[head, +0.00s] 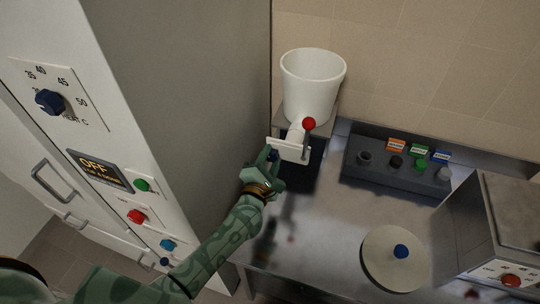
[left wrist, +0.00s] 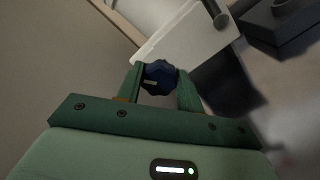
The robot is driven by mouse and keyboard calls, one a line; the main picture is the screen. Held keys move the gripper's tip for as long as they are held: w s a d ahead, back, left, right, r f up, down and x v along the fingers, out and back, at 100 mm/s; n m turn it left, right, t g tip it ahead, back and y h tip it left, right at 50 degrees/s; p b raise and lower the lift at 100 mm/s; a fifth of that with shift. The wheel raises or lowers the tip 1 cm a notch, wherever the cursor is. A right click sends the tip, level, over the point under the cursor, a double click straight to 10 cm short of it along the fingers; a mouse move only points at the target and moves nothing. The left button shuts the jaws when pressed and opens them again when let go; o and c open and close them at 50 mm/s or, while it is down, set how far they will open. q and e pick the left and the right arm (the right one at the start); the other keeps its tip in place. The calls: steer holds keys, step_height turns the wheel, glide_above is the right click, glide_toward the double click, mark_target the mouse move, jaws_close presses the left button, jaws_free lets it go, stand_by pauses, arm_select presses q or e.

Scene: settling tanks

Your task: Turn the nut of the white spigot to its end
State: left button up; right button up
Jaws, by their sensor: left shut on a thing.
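The white spigot (head: 288,149) sticks out below a white tank (head: 312,85) and has a lever with a red ball (head: 309,124). Its pale plate (left wrist: 185,35) fills the top of the left wrist view. The dark blue faceted nut (left wrist: 160,74) sits at the lower edge of that plate, with a light mark on its face. My left gripper (head: 270,160) is at the spigot's near left side. In the left wrist view my left gripper (left wrist: 159,88) is shut on the nut, one finger on each side. My right gripper is not in view.
A tall cabinet (head: 215,100) with a dial and buttons stands close on the left. A grey rack (head: 390,180) with coloured caps and labels stands right of the spigot. A round lid (head: 385,272) with a blue knob and a metal box (head: 500,230) are at the lower right.

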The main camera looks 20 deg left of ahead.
arm_select(q)
steer(key=m+p, duration=0.1)
steer(key=m, duration=0.3)
steer(key=shift+p, duration=0.3)
steer(key=shift+f+m+p, duration=0.15)
steer(key=shift+m+p, duration=0.2)
steer(key=shift+m, duration=1.05)
steer(key=o, duration=1)
steer(key=s, duration=1.6)
steer(key=shift+s+a+p, duration=0.2)
steer(key=shift+a+p, duration=0.05)
steer(key=shift+p, duration=0.05)
